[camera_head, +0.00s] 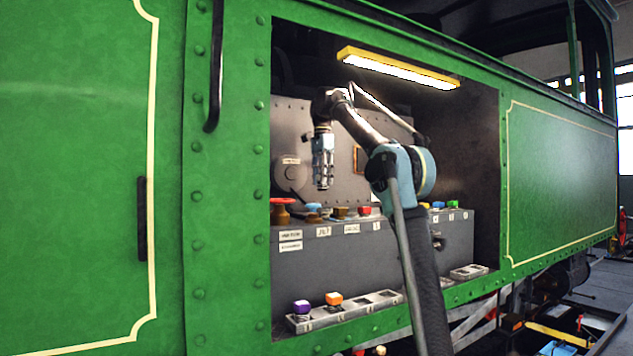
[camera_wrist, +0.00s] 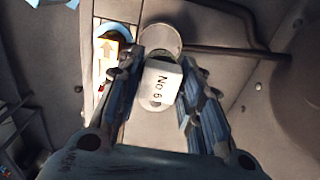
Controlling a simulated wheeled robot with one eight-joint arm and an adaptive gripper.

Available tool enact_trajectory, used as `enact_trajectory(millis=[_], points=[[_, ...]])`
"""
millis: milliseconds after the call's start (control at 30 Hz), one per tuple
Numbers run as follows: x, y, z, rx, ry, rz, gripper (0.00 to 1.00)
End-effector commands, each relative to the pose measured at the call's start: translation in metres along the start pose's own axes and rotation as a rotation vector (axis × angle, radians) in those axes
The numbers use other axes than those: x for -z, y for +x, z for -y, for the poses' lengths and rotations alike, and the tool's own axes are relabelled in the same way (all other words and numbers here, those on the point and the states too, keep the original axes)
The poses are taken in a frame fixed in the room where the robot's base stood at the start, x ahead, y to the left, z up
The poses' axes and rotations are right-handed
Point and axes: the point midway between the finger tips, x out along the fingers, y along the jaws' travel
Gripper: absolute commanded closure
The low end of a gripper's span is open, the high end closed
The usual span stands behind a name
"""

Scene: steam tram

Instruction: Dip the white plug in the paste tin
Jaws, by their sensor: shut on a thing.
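My gripper (camera_wrist: 160,85) is shut on the white plug (camera_wrist: 161,80), whose pale square top reads "No 6" in the wrist view. The plug's lower part is hidden. In the head view my gripper (camera_head: 322,187) points down above the shelf inside the green tram's opening, and the plug is too small to make out there. I cannot pick out the paste tin with certainty. A round grey disc (camera_wrist: 161,38) and a blue-rimmed round thing (camera_wrist: 117,31) beside an orange arrow label lie beyond the plug in the wrist view.
A dark stepped block (camera_head: 300,262) carries several coloured plugs and a red-topped brown thing (camera_head: 281,212). A grey rack (camera_head: 352,312) in front holds a purple plug (camera_head: 301,307) and an orange plug (camera_head: 334,298). An empty-looking tray (camera_head: 468,271) sits at the right. A yellow lamp (camera_head: 398,68) hangs above.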

Motion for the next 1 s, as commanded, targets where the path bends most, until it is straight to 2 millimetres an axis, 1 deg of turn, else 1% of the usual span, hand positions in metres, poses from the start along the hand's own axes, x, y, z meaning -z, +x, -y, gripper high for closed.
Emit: enact_trajectory(millis=[467,667,1000], points=[[0.002,0.002,-0.001,0.0,0.003,0.0,1.0],[0.003,0.015,-0.001,0.0,0.003,0.0,1.0],[0.002,0.045,-0.001,0.0,0.003,0.0,1.0]])
